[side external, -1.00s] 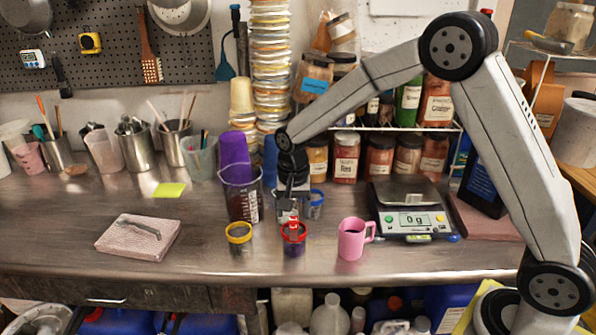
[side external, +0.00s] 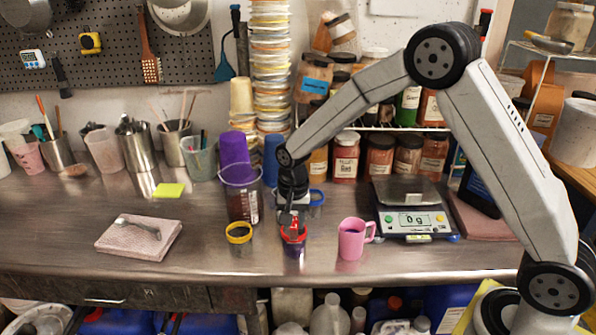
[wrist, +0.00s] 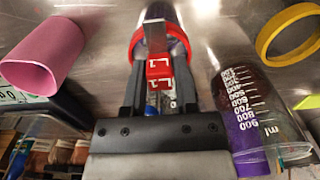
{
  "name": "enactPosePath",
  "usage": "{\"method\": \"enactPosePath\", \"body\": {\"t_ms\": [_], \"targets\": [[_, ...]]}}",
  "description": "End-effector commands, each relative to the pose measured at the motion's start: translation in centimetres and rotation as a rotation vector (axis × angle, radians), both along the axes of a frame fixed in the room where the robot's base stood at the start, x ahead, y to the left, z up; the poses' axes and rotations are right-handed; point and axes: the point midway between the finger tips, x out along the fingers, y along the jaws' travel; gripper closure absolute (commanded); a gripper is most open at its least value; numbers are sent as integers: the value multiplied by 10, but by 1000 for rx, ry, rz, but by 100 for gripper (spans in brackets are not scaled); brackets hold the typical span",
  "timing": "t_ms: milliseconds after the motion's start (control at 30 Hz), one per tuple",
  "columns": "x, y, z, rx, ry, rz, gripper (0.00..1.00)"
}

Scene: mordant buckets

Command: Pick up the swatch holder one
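A red piece with white marks (wrist: 158,71) stands in the red-rimmed cup (side external: 293,252), with a flat grey strip rising from it; I take it for the swatch holder. In the wrist view the cup's red rim (wrist: 136,42) shows behind it. My gripper (side external: 292,226) points down over this cup. In the wrist view its two dark fingers (wrist: 159,80) are on either side of the red piece, very close to it. I cannot tell whether they touch it. In the side view the gripper hides most of the piece.
A yellow-rimmed cup (side external: 239,239) stands to the left and a pink mug (side external: 351,246) to the right. A measuring beaker (side external: 242,203) and a blue-rimmed cup (side external: 317,203) are close behind.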

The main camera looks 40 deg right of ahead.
Motion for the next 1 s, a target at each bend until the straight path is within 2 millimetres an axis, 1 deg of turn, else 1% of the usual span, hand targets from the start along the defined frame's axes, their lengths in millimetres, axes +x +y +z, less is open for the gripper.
{"method": "enactPosePath", "body": {"t_ms": [33, 100, 400, 567, 667, 767, 1000], "targets": [[0, 0, 0, 0, 0, 0, 82], [0, 0, 0, 0, 0, 0, 100], [0, 0, 1, 0, 0, 0, 100], [0, 0, 6, 0, -1, 0, 100], [1, 0, 13, 0, -3, 0, 100], [1, 0, 25, 0, -3, 0, 100], [1, 0, 61, 0, -4, 0, 100]]}}
